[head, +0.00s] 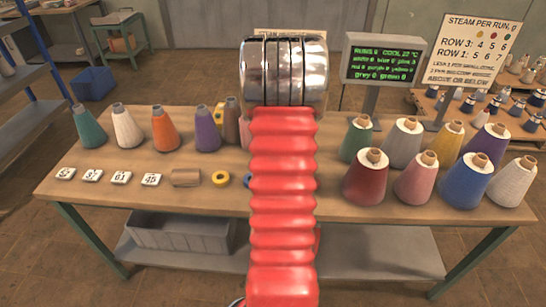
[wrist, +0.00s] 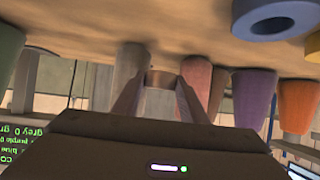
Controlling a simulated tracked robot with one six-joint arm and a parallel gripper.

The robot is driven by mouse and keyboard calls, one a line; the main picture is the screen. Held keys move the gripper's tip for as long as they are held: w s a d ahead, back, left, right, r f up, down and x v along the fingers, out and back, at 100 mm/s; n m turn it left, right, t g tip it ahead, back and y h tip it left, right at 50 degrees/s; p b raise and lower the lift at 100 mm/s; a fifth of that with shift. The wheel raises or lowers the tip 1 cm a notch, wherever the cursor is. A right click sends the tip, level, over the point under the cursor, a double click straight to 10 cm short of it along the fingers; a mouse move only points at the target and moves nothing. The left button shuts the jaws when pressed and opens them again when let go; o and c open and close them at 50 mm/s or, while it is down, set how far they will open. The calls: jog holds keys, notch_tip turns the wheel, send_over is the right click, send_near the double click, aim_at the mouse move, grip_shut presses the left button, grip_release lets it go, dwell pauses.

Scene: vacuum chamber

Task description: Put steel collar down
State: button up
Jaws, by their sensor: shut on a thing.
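In the wrist view, which is upside down, my gripper (wrist: 160,88) is shut on a small dull brownish-grey band, which I take to be the steel collar (wrist: 159,77). The band sits between the fingertips, close to the table top (wrist: 130,25). Whether it touches the table I cannot tell. In the head view my red arm and its chrome wrist hide the gripper and the collar.
Yarn cones, including an orange one (head: 164,130) and a purple one (head: 207,130), stand at left; several more stand at right, including red (head: 365,182). A yellow ring (head: 220,179), a brown cylinder (head: 185,178) and a blue ring (wrist: 274,16) lie near the front.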

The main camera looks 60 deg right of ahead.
jog(key=shift+f, duration=0.2)
jog(key=shift+f, duration=1.9)
jog(key=shift+f, duration=0.6)
jog(key=o, duration=1.2)
